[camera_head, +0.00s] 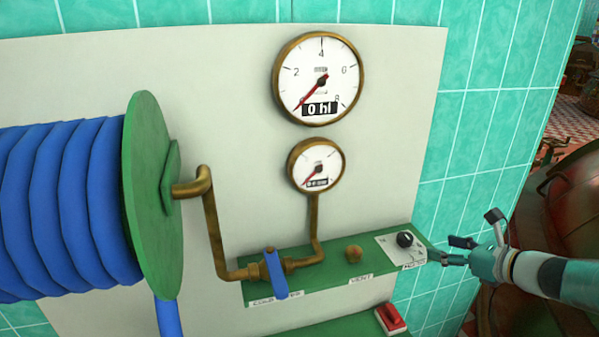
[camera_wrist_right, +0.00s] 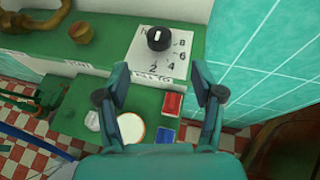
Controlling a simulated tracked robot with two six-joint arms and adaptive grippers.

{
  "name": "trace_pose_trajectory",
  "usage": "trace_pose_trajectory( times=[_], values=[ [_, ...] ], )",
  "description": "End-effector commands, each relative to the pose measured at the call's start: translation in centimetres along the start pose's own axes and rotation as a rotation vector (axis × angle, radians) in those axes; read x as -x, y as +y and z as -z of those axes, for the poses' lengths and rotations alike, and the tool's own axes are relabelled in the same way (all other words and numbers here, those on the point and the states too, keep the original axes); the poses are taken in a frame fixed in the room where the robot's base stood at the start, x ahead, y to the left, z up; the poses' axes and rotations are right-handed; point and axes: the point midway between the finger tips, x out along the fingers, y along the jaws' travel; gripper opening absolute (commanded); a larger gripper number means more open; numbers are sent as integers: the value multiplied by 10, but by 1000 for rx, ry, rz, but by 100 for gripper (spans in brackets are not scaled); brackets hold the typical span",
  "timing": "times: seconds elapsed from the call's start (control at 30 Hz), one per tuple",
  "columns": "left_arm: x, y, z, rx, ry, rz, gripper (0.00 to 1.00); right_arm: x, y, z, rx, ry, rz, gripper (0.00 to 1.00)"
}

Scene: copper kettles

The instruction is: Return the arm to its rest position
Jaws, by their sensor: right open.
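My right gripper (camera_head: 462,250) comes in from the right in the head view, just right of the green shelf's end. It is open and empty. In the right wrist view its two fingers (camera_wrist_right: 163,90) stand apart, with a black dial knob (camera_wrist_right: 159,39) on a numbered white plate beyond them. The knob (camera_head: 404,239) also shows in the head view, to the left of the gripper and apart from it. My left gripper is not in view.
The green shelf (camera_head: 330,281) carries a blue-handled valve (camera_head: 275,273) and a brass vent knob (camera_head: 353,253). A red switch (camera_head: 391,318) sits on a lower green surface. Two gauges (camera_head: 318,79) hang above. A blue hose reel (camera_head: 60,205) is at left. A copper kettle (camera_head: 560,215) stands at right.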

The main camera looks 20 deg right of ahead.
Motion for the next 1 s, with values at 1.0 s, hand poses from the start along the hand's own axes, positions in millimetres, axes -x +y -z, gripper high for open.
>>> trace_pose_trajectory(
  times=[1.0],
  values=[
    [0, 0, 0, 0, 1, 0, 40, -58, 385, 387, 2138, -2, -1399, 67]
  ],
)
